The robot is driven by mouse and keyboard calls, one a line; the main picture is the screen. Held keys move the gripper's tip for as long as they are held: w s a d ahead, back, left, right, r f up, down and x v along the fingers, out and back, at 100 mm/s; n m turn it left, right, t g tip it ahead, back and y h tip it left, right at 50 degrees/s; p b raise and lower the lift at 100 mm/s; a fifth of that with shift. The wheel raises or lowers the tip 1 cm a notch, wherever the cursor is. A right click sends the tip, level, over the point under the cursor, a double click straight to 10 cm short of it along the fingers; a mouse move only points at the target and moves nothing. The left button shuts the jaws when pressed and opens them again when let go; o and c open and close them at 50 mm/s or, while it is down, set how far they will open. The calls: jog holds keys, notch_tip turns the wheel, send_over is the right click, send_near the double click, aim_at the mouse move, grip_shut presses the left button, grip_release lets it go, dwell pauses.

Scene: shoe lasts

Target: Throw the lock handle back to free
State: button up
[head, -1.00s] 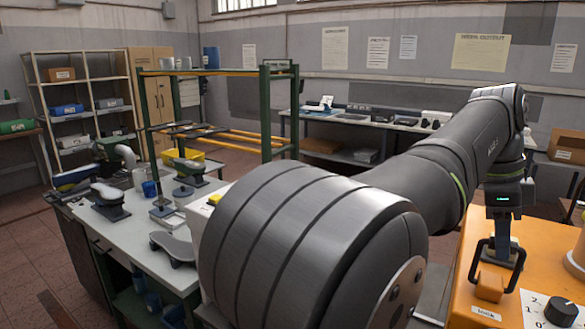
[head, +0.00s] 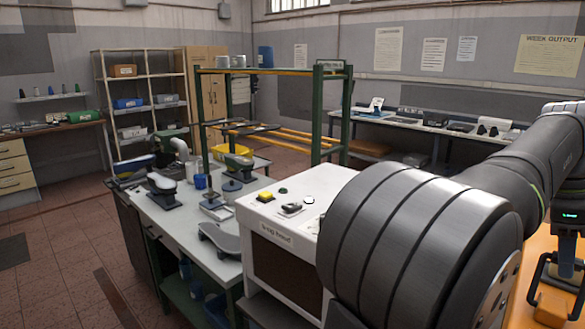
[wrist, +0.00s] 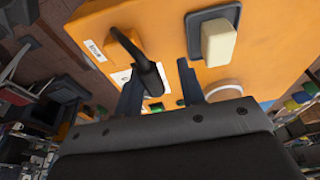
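The lock handle is a black bar on an orange machine top. In the wrist view the lock handle (wrist: 147,70) runs from an orange block (wrist: 122,45) beside a small white label toward my gripper (wrist: 159,74). My gripper's two dark fingers are apart. The handle's near end shows between them, closer to the left finger; contact cannot be told. In the head view the handle (head: 537,273) is at the lower right edge, above its orange block (head: 551,307).
In the wrist view a cream block (wrist: 218,43) in a dark frame sits right of the handle on the orange top (wrist: 175,20). In the head view a white control box (head: 290,212) and a bench with shoe lasts (head: 165,192) stand left of my arm.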

jog(key=shift+s+a, duration=0.1)
dwell(0.3)
jog(key=shift+s+a+r, duration=0.1)
jog(key=shift+s+a, duration=0.1)
jog(key=shift+a, duration=0.05)
jog(key=shift+v, duration=3.4)
